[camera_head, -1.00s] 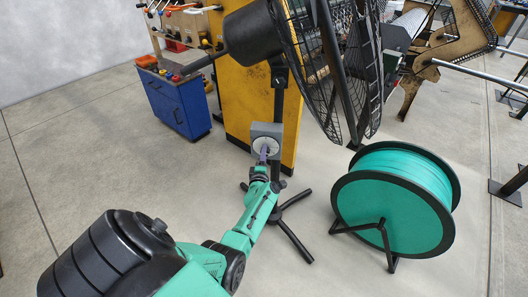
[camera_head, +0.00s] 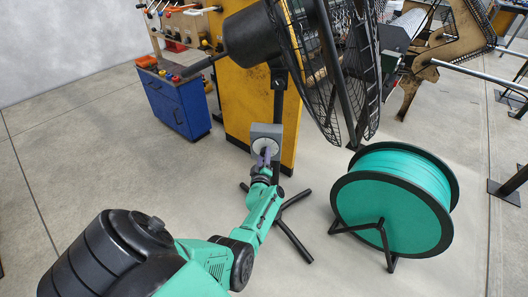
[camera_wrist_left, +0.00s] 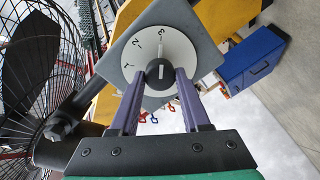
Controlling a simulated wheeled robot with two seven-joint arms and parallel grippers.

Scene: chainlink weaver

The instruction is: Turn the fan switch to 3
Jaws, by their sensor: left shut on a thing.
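The fan switch is a grey box (camera_head: 277,131) on the fan's pole, with a round white dial (camera_wrist_left: 184,50) on its face. In the left wrist view the dial carries the marks 1, 2 and 3, with 3 at the top. A dark round knob (camera_wrist_left: 154,82) sits at its middle. Its pale stripe runs nearly upright in that picture, roughly in line with the 3. My left gripper (camera_head: 266,153) is at the dial, its two purple fingers (camera_wrist_left: 161,75) shut on the knob from both sides. My right gripper is not in view.
The black fan cage (camera_head: 322,70) and its motor (camera_head: 252,36) hang above the switch. The stand's black feet (camera_head: 294,242) spread on the floor below. A green reel (camera_head: 390,205) stands to the right. A yellow panel (camera_head: 238,95) and a blue cabinet (camera_head: 180,103) are behind.

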